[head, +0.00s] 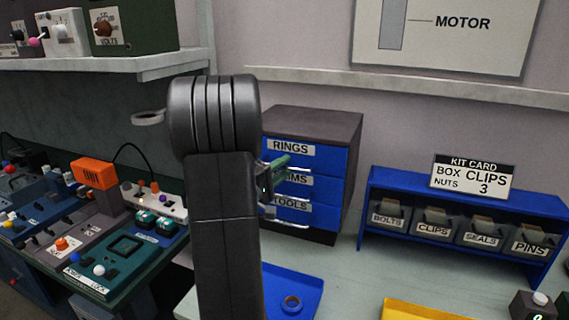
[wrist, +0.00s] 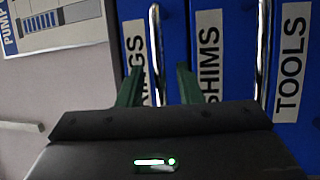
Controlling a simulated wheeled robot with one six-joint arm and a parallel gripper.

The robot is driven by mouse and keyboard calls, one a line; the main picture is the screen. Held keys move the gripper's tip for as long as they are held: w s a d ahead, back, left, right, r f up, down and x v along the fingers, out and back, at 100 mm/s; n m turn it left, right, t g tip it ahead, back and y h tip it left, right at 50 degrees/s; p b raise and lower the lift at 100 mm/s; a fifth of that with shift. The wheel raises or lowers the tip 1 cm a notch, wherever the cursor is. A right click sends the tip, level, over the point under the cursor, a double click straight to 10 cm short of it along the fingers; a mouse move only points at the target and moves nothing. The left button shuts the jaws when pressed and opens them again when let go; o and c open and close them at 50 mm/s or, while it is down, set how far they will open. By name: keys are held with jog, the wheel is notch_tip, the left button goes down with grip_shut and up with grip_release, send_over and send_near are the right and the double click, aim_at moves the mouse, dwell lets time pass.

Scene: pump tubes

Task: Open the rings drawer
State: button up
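The rings drawer (head: 318,160) is the top blue drawer of a dark cabinet and looks shut, flush with the drawers below. My gripper (wrist: 158,85) is open, with one green finger on each side of this handle. The lower part of the handle is hidden behind my gripper body, and I cannot tell whether a finger touches it. In the head view my gripper (head: 275,170) is at the drawer fronts, partly hidden by my arm.
The shims drawer (head: 322,187) and tools drawer (head: 312,211) lie below; the shims handle (wrist: 263,50) is close by. A blue tray (head: 310,284) with a ring sits in front. A blue bin rack (head: 375,181) stands right, a control panel (head: 125,245) left.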

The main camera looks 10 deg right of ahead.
jog(key=shift+w+d, duration=0.25)
jog(key=shift+d, duration=0.15)
grip_shut()
jog(key=shift+s+a, duration=0.1)
jog(key=s+a+b, duration=0.9)
jog(key=s+b, duration=0.1)
jog(key=s, duration=0.4)
jog(key=shift+s+a+b, duration=0.3)
jog(key=shift+a+b, duration=0.05)
jog(key=shift+a, duration=0.05)
